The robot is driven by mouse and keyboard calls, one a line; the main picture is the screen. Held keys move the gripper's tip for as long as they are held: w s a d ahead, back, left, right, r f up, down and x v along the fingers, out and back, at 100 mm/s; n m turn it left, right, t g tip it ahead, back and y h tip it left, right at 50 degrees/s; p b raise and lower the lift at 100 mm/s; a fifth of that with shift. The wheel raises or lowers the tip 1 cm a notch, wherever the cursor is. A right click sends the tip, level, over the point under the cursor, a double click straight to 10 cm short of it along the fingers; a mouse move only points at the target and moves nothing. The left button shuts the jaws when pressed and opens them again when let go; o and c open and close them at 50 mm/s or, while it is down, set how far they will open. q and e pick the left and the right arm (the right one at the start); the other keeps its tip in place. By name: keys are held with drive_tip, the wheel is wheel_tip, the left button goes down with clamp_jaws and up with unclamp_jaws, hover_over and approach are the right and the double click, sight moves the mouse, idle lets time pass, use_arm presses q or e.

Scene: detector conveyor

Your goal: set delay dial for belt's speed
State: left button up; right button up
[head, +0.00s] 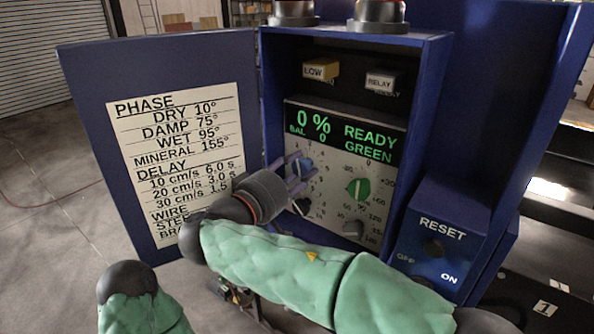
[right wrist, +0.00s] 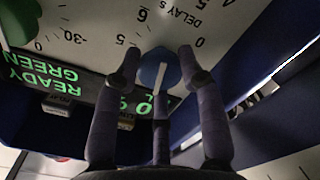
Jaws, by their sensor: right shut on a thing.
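The blue delay dial (head: 305,166) is on the panel below the green display (head: 342,136). In the right wrist view the dial (right wrist: 157,68) has a white pointer mark, and the panel's upside-down "DELAY S" scale lies beyond it. My right gripper (head: 298,174) is shut on the dial, with purple-grey fingers around it, also in the right wrist view (right wrist: 160,72). The display reads "0 %", "BAL 0" and "READY GREEN". A card (head: 178,165) on the open door lists delays: 10 cm/s 6.0 s, 20 cm/s 3.0 s, 30 cm/s 1.5 s. My left gripper is not seen.
A green dial (head: 358,189) sits right of the blue one, with a grey knob (head: 352,229) below. A RESET box (head: 440,240) stands at right. The blue door (head: 85,80) bounds the left side.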

drive_tip(key=n, duration=0.2)
drive_tip(key=shift+n, duration=0.4)
drive_tip(key=n+p, duration=0.1)
drive_tip(key=n, duration=0.1)
drive_tip(key=shift+n+p, duration=0.3)
drive_tip(key=shift+n, duration=0.1)
drive_tip(key=n+p, duration=0.3)
drive_tip(key=n, duration=0.2)
drive_tip(key=shift+n, duration=0.3)
drive_tip(key=o, duration=1.1)
drive_tip(key=shift+o, duration=0.2)
drive_tip(key=v, duration=1.2)
